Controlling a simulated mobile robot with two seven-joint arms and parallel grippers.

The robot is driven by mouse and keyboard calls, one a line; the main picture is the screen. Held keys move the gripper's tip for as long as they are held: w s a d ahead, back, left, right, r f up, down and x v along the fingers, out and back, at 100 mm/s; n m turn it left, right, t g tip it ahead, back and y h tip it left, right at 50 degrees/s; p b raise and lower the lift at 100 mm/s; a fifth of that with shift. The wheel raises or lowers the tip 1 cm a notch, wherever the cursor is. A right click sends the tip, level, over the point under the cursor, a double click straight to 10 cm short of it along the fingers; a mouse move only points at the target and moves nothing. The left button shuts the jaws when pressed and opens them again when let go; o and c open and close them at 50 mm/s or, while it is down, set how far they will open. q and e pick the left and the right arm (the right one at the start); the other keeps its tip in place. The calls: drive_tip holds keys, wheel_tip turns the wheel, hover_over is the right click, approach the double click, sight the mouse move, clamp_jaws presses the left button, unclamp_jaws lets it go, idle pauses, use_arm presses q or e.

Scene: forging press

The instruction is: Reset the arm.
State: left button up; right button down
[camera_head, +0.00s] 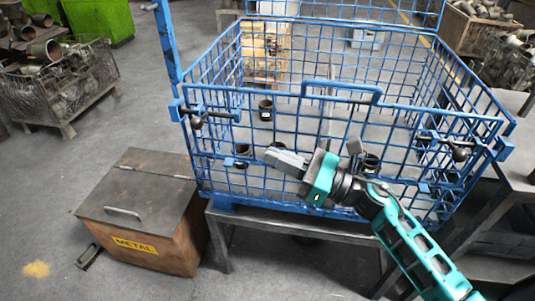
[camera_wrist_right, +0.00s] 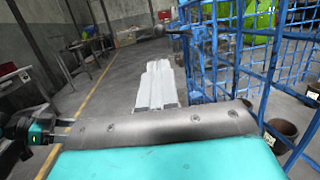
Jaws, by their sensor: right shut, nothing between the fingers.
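My right arm comes in from the lower right in the head view. My right gripper (camera_head: 272,157) is shut and empty, in front of the near wall of the blue wire cage (camera_head: 343,87). Its fingers point to the left. In the right wrist view the closed fingers of the right gripper (camera_wrist_right: 158,68) point ahead, with the cage (camera_wrist_right: 199,60) to their right. I cannot tell the exact gap between the gripper and the cage bars. At the left edge of the wrist view a dark and teal part shows, probably my other arm. My left gripper is not in the head view.
The cage stands on a metal table (camera_head: 290,222) and holds several dark cylindrical parts (camera_head: 265,110). A brown metal box (camera_head: 147,208) with a "METAL" label stands on the floor at left. A wire bin of parts (camera_head: 62,82) is at upper left. The floor between is clear.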

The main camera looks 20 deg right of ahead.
use_arm(q)
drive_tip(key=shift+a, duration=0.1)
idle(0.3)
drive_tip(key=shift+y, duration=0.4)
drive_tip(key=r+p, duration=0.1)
drive_tip(key=p, duration=0.1)
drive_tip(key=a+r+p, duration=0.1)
drive_tip(key=p, duration=0.1)
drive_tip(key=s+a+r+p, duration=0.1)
drive_tip(key=p, duration=0.1)
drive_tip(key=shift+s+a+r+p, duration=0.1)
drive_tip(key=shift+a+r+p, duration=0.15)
drive_tip(key=shift+p, duration=0.15)
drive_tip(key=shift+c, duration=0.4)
use_arm(e)
drive_tip(key=s+a+f+n+g+h, duration=0.1)
drive_tip(key=s+f+n+h, duration=0.5)
drive_tip(key=n, duration=0.8)
drive_tip(key=s+a+f+n+g+h, duration=0.1)
drive_tip(key=s+f+n+g+h, duration=0.1)
drive_tip(key=s+f+n+h, duration=0.4)
wheel_tip(320, 180, down, 4)
drive_tip(key=s+n, duration=0.1)
drive_tip(key=n, duration=0.8)
drive_tip(key=shift+n, duration=0.3)
